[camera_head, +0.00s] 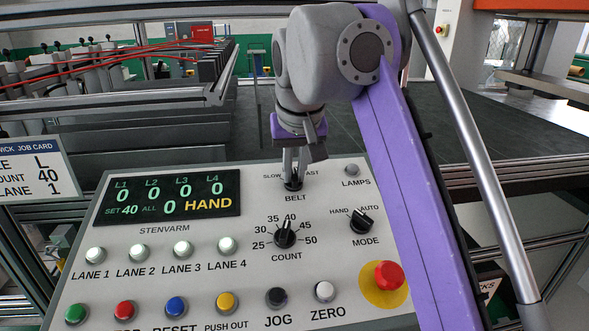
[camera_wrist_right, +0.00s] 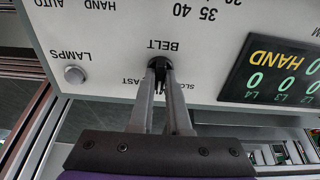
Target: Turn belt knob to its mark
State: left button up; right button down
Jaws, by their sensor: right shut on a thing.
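The belt knob (camera_head: 293,183) is a small black knob at the top of the grey control panel, above the word BELT. It also shows in the right wrist view (camera_wrist_right: 158,63). My right gripper (camera_head: 292,177) reaches down from above with its two grey fingers shut on the belt knob. My left gripper is not in view.
The count knob (camera_head: 285,234) and mode knob (camera_head: 361,221) sit below. A red stop button (camera_head: 389,275) on a yellow disc is near my right arm. The display (camera_head: 172,195) reads HAND and SET 40. A job card (camera_head: 37,170) stands at left.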

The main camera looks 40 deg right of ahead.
jog(key=shift+r+n+p, duration=0.2)
jog(key=shift+n+p, duration=0.65)
jog(key=shift+n, duration=0.45)
jog(key=n+p, duration=0.2)
jog(key=n, duration=0.1)
jog(key=shift+n+y, duration=0.3)
jog(key=shift+n+p, duration=0.35)
jog(key=shift+n, duration=0.65)
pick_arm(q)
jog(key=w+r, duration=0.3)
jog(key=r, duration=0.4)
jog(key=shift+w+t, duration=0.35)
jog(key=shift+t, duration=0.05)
pick_arm(e)
jog(key=shift+f+n, duration=0.1)
jog(key=shift+n, duration=0.7)
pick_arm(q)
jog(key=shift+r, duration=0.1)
pick_arm(e)
jog(key=c, duration=0.9)
grip_release()
